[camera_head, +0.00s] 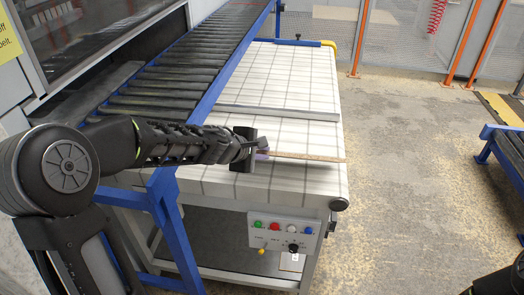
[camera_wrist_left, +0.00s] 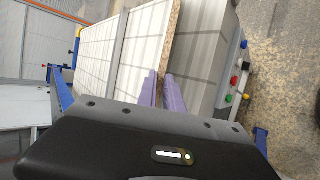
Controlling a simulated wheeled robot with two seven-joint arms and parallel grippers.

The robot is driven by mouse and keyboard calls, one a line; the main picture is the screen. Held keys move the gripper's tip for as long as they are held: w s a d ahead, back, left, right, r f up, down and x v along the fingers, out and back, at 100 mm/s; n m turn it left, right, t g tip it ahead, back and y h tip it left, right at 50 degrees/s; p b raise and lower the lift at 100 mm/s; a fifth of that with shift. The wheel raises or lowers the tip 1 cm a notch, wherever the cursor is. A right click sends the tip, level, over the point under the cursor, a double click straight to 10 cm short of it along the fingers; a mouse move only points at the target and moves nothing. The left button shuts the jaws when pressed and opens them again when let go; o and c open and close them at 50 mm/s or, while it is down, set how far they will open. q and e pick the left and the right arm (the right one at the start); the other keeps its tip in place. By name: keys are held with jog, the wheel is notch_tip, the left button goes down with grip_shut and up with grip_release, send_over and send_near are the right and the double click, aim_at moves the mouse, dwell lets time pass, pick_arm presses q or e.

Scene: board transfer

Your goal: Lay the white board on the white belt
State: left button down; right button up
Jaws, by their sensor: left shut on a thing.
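The white board shows its thin brown edge (camera_head: 308,157) in the head view, running right from my left gripper (camera_head: 258,152). In the left wrist view the board's brown edge (camera_wrist_left: 171,42) runs up from between the purple fingertips (camera_wrist_left: 161,92). My left gripper is shut on this edge. The white belt (camera_head: 290,70) has a grid of grey lines and lies under and around the board. The board's white face blends with the belt, so I cannot tell whether it rests flat. My right gripper is not in view.
A grey crossbar (camera_head: 280,113) spans the belt. A roller conveyor (camera_head: 185,65) with a blue rail stands along the left. A panel with coloured buttons (camera_head: 283,233) is at the belt's near end. Another blue-framed conveyor (camera_head: 510,150) stands at right, past open floor (camera_head: 430,160).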

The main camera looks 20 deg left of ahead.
pick_arm(q)
jog(key=shift+f+b, duration=0.3)
jog(key=shift+f, duration=0.35)
jog(key=c, duration=1.4)
grip_release()
jog(key=shift+o, duration=0.2)
jog(key=shift+f, duration=0.1)
